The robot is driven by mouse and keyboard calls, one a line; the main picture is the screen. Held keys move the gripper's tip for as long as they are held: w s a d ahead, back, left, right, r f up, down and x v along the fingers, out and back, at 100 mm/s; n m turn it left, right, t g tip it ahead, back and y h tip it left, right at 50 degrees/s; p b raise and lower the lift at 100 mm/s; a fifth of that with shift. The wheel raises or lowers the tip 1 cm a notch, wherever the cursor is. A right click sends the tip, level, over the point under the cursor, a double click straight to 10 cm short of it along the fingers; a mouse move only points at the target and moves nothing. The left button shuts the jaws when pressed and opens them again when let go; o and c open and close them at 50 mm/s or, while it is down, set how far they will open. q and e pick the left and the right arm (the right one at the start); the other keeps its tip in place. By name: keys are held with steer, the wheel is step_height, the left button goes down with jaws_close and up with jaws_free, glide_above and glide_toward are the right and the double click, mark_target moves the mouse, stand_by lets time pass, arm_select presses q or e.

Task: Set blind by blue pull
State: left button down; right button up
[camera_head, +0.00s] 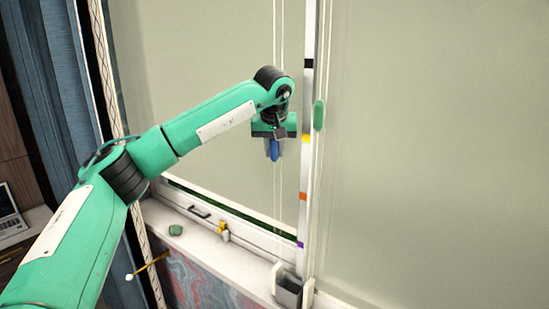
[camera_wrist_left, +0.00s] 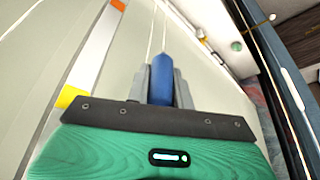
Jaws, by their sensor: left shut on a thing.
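The blue pull (camera_head: 274,150) hangs on thin white cords in front of the left blind (camera_head: 190,60). My left gripper (camera_head: 275,147) is shut on the blue pull, which pokes out below the fingers. In the left wrist view the blue pull (camera_wrist_left: 161,80) sits between the two grey fingers, with its cords running on beyond it. A white upright strip (camera_head: 308,120) with black, yellow, orange and purple marks stands just right of the gripper. The gripper is near the height of the yellow mark. My right gripper is not in view.
A green pull (camera_head: 319,115) hangs right of the strip before the right blind (camera_head: 430,130). The white sill (camera_head: 200,236) holds a green object (camera_head: 176,230), small yellow-and-white items (camera_head: 222,230) and a grey holder (camera_head: 289,290). A blue curtain (camera_head: 65,80) hangs at left.

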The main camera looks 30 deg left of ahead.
arm_select(q)
steer(key=shift+r+p, duration=0.3)
steer(key=shift+r, duration=0.65)
steer(key=c, duration=1.2)
jaws_free()
steer(key=shift+c, duration=0.2)
steer(key=shift+f, duration=0.1)
steer(key=b+v, duration=0.4)
steer(key=v, duration=0.9)
steer(key=shift+r+b, duration=0.3)
steer(key=shift+r, duration=0.1)
steer(key=shift+s, duration=0.1)
